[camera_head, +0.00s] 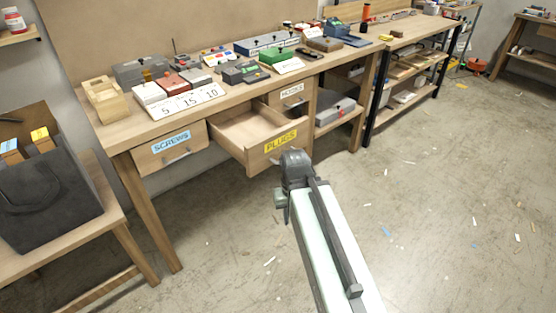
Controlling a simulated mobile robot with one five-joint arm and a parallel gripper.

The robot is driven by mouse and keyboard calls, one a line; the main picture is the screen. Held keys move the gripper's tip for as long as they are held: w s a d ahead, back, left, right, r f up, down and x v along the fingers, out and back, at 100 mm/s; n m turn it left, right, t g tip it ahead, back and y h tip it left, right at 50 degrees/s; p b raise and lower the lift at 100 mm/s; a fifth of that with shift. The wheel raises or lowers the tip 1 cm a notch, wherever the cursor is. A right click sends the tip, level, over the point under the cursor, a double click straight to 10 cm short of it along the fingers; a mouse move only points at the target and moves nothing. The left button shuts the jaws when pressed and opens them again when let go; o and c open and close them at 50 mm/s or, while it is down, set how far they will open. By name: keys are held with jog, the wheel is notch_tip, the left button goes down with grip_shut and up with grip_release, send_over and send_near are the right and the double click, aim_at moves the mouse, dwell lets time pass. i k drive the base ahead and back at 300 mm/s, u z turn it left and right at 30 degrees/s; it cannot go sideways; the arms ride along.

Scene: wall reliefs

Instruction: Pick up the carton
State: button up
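I cannot make out for sure which thing is the carton. Candidates are the upright brown pieces with a blue top (10,150) and a yellow top (42,139), standing in a dark bag (45,210) at the left. My gripper (283,163) is at the end of my arm, in front of the pulled-out PLUGS drawer (262,143), well to the right of the bag. Its fingers are small and dark, and their opening does not show clearly. I see nothing held in it.
The workbench (240,92) carries several small boxes and a number card (185,101). The SCREWS drawer (171,146) is shut. The bag stands on a low wooden table (100,215). A second bench (410,40) stands at the back right. The littered floor (440,200) is mostly open.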

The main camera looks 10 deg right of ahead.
aim_at(43, 138)
jog(key=z, duration=1)
jog(key=k, duration=1.15)
jog(key=u, duration=1.55)
jog(key=i, duration=1.7)
jog(key=z, duration=0.1)
